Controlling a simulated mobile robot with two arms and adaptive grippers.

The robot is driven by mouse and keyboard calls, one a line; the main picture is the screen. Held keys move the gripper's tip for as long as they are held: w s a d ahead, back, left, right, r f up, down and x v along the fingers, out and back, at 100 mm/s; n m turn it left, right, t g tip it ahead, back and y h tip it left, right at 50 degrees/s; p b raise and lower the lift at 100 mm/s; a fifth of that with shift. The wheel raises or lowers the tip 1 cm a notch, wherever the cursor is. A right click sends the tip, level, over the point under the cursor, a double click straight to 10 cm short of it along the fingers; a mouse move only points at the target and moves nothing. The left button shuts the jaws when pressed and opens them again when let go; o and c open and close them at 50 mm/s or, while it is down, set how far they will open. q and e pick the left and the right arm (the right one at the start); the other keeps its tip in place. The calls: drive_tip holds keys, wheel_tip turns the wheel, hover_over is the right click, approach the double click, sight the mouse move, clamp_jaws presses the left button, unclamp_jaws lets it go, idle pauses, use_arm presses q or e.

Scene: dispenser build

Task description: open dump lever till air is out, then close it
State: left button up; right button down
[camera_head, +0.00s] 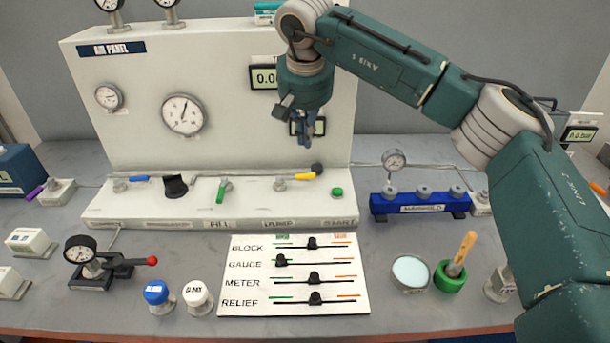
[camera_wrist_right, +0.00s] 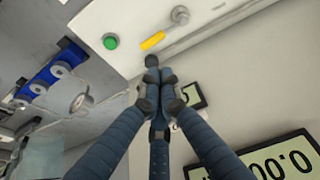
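The dump lever has a yellow handle (camera_head: 304,177) and sits above the DUMP label on the white panel's ledge. The handle points right, roughly level. It also shows in the wrist view, as a yellow handle (camera_wrist_right: 152,41) beyond my fingertips. My right gripper (camera_head: 307,138) hangs in front of the panel, fingers down, above the lever and apart from it. In the wrist view its fingers (camera_wrist_right: 157,82) are drawn together with nothing seen between them. My left gripper is not in view.
Left of the dump lever are a green fill lever (camera_head: 224,190) and a black knob (camera_head: 175,187). A green button (camera_head: 337,192) is to its right. A round gauge (camera_head: 182,115) is on the panel. A slider board (camera_head: 235,292) lies in front.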

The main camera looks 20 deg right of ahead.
sight(297, 177)
drive_tip(key=shift+w+f, duration=0.1)
drive_tip(key=shift+w, duration=0.05)
drive_tip(key=shift+f, duration=0.1)
drive_tip(key=p+x, duration=0.2)
drive_tip(key=x, duration=0.7)
drive_tip(key=shift+w+f, duration=0.1)
drive_tip(key=shift+f, duration=0.3)
drive_tip(key=shift+d, duration=0.15)
